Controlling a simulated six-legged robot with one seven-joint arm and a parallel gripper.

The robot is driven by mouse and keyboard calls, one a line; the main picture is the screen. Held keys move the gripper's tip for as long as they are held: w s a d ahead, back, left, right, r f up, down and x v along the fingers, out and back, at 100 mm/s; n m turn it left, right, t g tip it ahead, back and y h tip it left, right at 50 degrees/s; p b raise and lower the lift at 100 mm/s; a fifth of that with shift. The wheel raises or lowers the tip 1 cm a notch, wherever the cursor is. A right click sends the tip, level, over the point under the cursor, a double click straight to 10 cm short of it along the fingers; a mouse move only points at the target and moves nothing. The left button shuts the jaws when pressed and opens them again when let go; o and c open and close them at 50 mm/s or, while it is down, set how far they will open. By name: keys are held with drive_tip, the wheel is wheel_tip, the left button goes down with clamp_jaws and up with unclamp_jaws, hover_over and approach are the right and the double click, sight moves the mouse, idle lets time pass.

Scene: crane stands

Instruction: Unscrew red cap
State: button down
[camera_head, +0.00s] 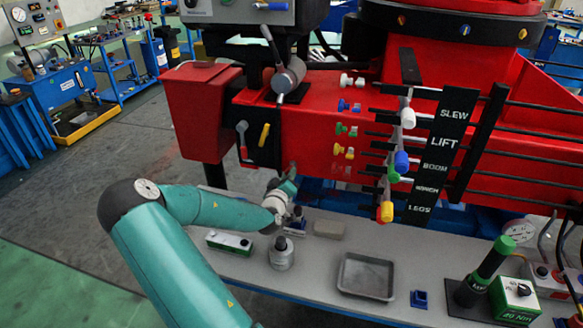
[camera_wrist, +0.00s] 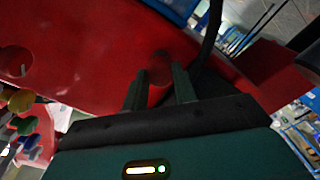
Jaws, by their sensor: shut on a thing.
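My gripper (camera_wrist: 159,92) points at the red crane body in the wrist view. Its two dark fingers stand on either side of a red, round piece (camera_wrist: 160,74), which looks like the red cap. The gripper is shut on it. The cap's far end is dark and sits against the red surface; I cannot tell whether it is still threaded. In the head view, my gripper (camera_head: 289,180) is at the lower edge of the red crane beam (camera_head: 310,125), above the grey bench. The cap cannot be made out there.
Coloured levers (camera_head: 402,161) and coloured fittings (camera_head: 347,130) stick out to the right. A dark hose (camera_wrist: 210,35) runs close by.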

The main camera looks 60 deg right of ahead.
drive_tip(key=shift+s+a, duration=0.2)
drive_tip(key=shift+a, duration=1.1)
drive_tip(key=shift+w, duration=0.1)
